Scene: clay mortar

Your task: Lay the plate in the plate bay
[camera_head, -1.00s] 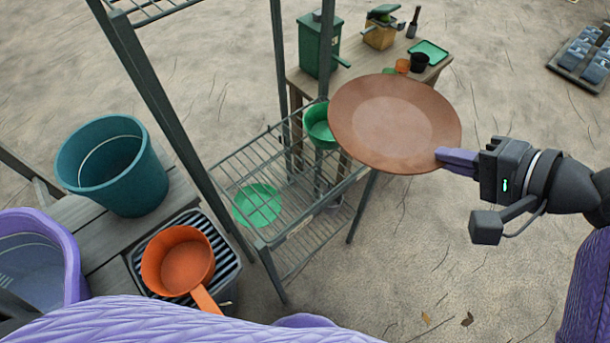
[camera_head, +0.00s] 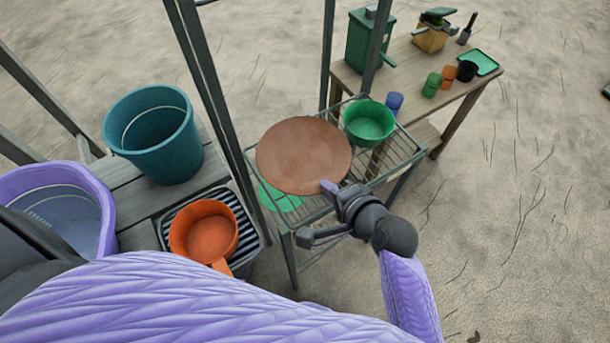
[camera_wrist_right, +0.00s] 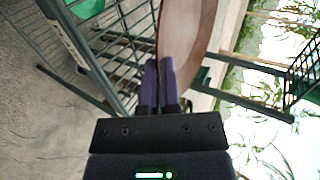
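The brown plate (camera_head: 303,155) is held by its rim in my right gripper (camera_head: 329,187). In the head view it overlaps the wire rack (camera_head: 398,158), covering part of the rack's shelf and a green dish (camera_head: 279,197). In the right wrist view the plate (camera_wrist_right: 186,22) rises from between the purple fingers (camera_wrist_right: 158,84), which are closed on its edge. I cannot tell how far the plate is above the shelf, nor which part of the rack is the plate bay. My left gripper is not in view.
A green bowl (camera_head: 370,122) stands on the rack right of the plate. Rack posts (camera_head: 207,84) rise beside it. A wooden table (camera_head: 418,72) with cups is behind. A teal bucket (camera_head: 153,133), purple tub (camera_head: 59,209) and orange pan (camera_head: 204,231) are at the left.

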